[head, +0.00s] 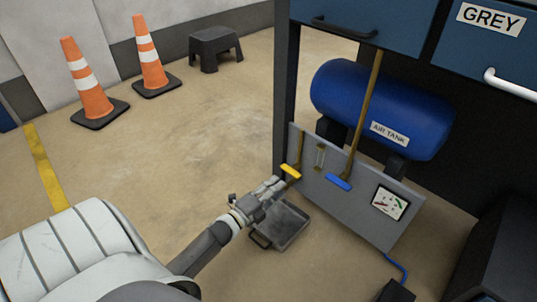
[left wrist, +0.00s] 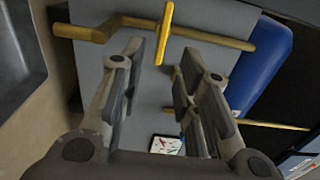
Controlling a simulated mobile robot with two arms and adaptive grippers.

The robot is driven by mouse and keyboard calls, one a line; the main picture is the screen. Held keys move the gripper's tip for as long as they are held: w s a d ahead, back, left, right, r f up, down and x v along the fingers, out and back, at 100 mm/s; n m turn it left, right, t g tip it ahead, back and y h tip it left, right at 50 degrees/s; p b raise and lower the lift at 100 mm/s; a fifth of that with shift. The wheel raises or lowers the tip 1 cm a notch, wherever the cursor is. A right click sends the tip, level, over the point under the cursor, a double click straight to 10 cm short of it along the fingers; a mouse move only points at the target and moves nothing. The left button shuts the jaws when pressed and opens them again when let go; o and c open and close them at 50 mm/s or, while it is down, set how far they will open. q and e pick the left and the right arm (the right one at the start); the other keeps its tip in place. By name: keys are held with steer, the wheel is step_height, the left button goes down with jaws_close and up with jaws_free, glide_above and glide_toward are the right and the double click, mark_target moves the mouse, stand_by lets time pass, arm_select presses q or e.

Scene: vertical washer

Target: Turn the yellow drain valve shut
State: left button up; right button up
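The yellow drain valve's handle (head: 291,170) is a short bar at the lower left of the grey panel (head: 352,212), below a brass pipe (head: 300,146). In the left wrist view the yellow handle (left wrist: 165,32) shows in the gap between my fingers, around their tips; I cannot tell whether they touch it. My left gripper (head: 281,182) reaches the handle from the lower left. In its wrist view the left gripper (left wrist: 163,60) is open, with a clear gap between the two fingers. My right gripper is in neither view.
A blue air tank (head: 345,90) sits behind. A grey tray (head: 297,235) lies on the floor below. Two cones (head: 90,92) and a stool (head: 215,44) stand farther back.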

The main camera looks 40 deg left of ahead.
arm_select(q)
steer(key=shift+s+a, duration=0.1)
steer(key=shift+s, duration=1.4)
